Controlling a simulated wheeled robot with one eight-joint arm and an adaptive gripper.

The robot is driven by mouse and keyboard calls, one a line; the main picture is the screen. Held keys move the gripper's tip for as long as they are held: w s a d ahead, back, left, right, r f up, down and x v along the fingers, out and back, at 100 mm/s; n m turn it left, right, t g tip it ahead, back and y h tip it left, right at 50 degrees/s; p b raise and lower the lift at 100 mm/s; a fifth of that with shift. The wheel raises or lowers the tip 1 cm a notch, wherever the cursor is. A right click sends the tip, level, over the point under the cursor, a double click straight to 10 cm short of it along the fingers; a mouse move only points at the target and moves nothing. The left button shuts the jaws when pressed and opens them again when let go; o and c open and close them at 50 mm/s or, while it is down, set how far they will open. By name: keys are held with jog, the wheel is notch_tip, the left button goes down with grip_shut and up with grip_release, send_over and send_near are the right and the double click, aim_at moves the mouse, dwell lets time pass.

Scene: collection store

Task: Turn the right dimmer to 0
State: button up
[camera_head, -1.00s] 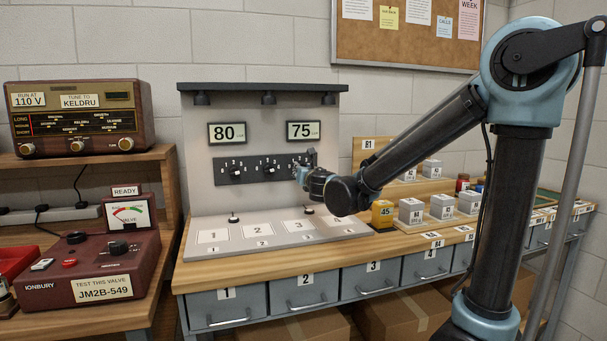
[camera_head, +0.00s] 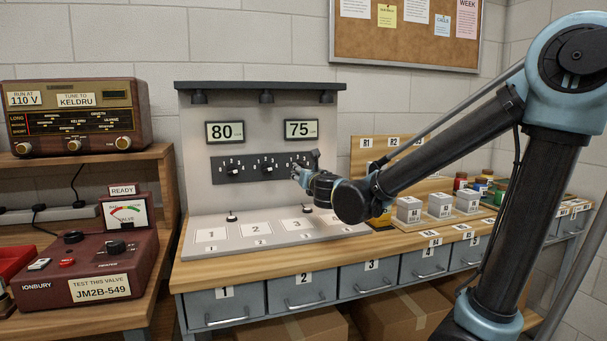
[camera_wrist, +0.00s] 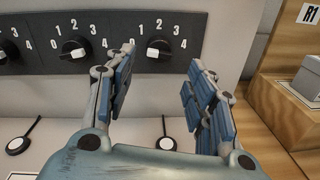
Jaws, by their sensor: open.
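The right dimmer (camera_wrist: 159,49) is a black knob with a white pointer on the dark panel, with a scale numbered up to 4 around it. In the wrist view it sits ahead of my gripper (camera_wrist: 162,75), between the lines of the two fingers, and the fingers appear short of it. My gripper is open and empty. In the head view my gripper (camera_head: 306,172) is in front of the right end of the dimmer panel (camera_head: 249,173) and hides the right dimmer. The middle dimmer (camera_wrist: 74,49) and the left dimmer (camera_head: 233,170) are to its left.
Displays above the panel read 80 (camera_head: 225,131) and 75 (camera_head: 302,129). A wooden rack (camera_wrist: 265,110) with grey blocks stands close on the right.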

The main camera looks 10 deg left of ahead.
jog(key=shift+v, duration=2.9)
